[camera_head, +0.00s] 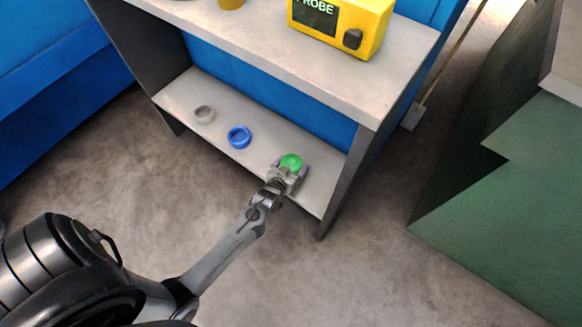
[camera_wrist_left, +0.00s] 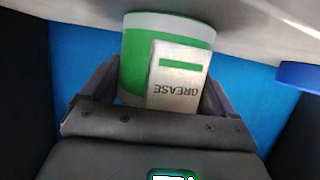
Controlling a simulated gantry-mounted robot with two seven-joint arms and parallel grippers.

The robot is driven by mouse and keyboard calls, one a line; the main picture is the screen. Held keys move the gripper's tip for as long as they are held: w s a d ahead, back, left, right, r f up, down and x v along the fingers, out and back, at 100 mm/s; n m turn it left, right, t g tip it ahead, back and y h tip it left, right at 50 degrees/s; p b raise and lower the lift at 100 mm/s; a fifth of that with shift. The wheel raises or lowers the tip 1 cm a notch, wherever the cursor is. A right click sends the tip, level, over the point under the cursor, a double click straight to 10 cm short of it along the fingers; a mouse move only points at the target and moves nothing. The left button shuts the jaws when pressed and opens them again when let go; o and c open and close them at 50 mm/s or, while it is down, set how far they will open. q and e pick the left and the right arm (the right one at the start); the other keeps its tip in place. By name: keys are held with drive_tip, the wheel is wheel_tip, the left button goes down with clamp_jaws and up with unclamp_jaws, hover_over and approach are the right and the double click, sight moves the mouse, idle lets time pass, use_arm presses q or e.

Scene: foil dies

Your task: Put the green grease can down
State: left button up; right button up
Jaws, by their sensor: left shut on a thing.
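The green grease can (camera_head: 291,161) is at the right part of the lower shelf (camera_head: 265,146) in the head view. In the left wrist view the can (camera_wrist_left: 140,60) is green and white with a label reading GREASE, and it appears upside down. My left gripper (camera_head: 289,171) is shut on the can, with a finger on each side of it. The can's base meets or hovers just over the shelf surface; I cannot tell which. My right gripper is not in view.
A yellow probe box (camera_head: 342,22) is on the upper shelf (camera_head: 270,38), which overhangs. A dark side panel (camera_head: 345,180) closes the right end.

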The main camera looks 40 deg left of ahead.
use_arm(q)
drive_tip(key=shift+w, duration=0.1)
drive_tip(key=o, duration=1.1)
drive_tip(key=shift+r, duration=0.15)
drive_tip(key=shift+s+d+r+p, duration=0.1)
drive_tip(key=shift+s+r+p, duration=0.05)
drive_tip(key=shift+s+p, duration=0.2)
drive_tip(key=s+d+r+m+g+h+p, duration=0.1)
drive_tip(key=s+d+r+g+p, duration=0.1)
drive_tip(key=s+r, duration=0.4)
drive_tip(key=s+d+r+m+g+h+p, duration=0.1)
drive_tip(key=s+d+r+m+g+p, duration=0.1)
drive_tip(key=s+d+r+g, duration=0.2)
drive_tip(key=s+d+r+m+g+h+p, duration=0.2)
drive_tip(key=s+d+r+g, duration=0.1)
drive_tip(key=s+r, duration=0.7)
drive_tip(key=shift+s+d, duration=0.3)
drive_tip(key=shift+s, duration=0.35)
drive_tip(key=shift+s+d, duration=0.25)
drive_tip(key=shift+s, duration=0.35)
